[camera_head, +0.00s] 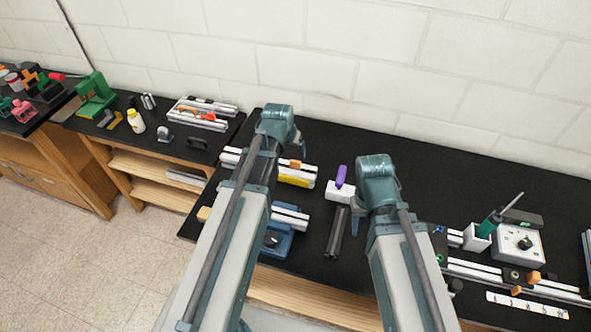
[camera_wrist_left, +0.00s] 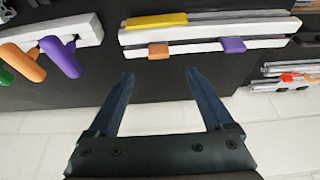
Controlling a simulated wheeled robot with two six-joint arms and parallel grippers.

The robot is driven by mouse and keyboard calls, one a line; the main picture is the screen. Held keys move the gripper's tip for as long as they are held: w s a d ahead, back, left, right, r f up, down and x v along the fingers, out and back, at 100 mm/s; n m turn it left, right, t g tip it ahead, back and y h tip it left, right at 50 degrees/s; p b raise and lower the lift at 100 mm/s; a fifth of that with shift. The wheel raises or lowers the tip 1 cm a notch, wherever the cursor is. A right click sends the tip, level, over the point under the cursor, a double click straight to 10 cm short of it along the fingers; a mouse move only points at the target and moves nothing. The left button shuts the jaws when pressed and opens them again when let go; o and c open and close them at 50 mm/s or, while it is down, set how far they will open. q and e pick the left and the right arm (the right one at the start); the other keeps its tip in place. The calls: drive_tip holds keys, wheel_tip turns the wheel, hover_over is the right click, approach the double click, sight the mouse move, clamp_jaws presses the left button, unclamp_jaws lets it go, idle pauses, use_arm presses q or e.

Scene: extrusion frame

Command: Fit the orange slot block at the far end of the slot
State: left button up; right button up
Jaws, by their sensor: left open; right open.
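The orange slot block (camera_wrist_left: 158,51) sits against the white slotted rail (camera_wrist_left: 200,33) in the left wrist view, on the side facing my gripper. A purple block (camera_wrist_left: 232,45) is on the same rail, to its right. I cannot tell how deep either sits in the slot. In the head view the orange block (camera_head: 296,164) shows beside my left arm, which hides part of the rail. My left gripper (camera_wrist_left: 159,78) is open and empty, its fingertips apart from the orange block. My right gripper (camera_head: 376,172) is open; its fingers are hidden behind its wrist.
A yellow piece (camera_wrist_left: 157,20) lies along the rail's other side. A white holder (camera_wrist_left: 45,45) with several coloured handles stands nearby. A blue fixture (camera_head: 277,240) and dark bars (camera_head: 337,232) are nearer. The wall bounds the black table (camera_head: 480,175), whose back right is clear.

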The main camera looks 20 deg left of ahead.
use_arm(q)
drive_tip(key=b+x, duration=0.4)
drive_tip(key=x, duration=0.2)
use_arm(e)
hover_over(354, 255)
wheel_tip(354, 255, down, 6)
drive_tip(key=shift+r, duration=0.2)
use_arm(q)
drive_tip(key=shift+w+f+b, duration=0.1)
drive_tip(key=shift+b, duration=0.25)
use_arm(e)
drive_tip(key=shift+f, duration=0.1)
use_arm(q)
drive_tip(key=b+x, duration=0.4)
drive_tip(key=x, duration=0.1)
drive_tip(key=shift+w+d+b, duration=0.1)
drive_tip(key=shift+w+b, duration=0.05)
drive_tip(key=shift+b, duration=0.15)
use_arm(e)
wheel_tip(354, 255, down, 5)
drive_tip(key=shift+r, duration=0.3)
use_arm(q)
drive_tip(key=shift+c, duration=0.3)
clamp_jaws()
drive_tip(key=shift+r+p, duration=0.3)
use_arm(e)
drive_tip(key=shift+r, duration=0.2)
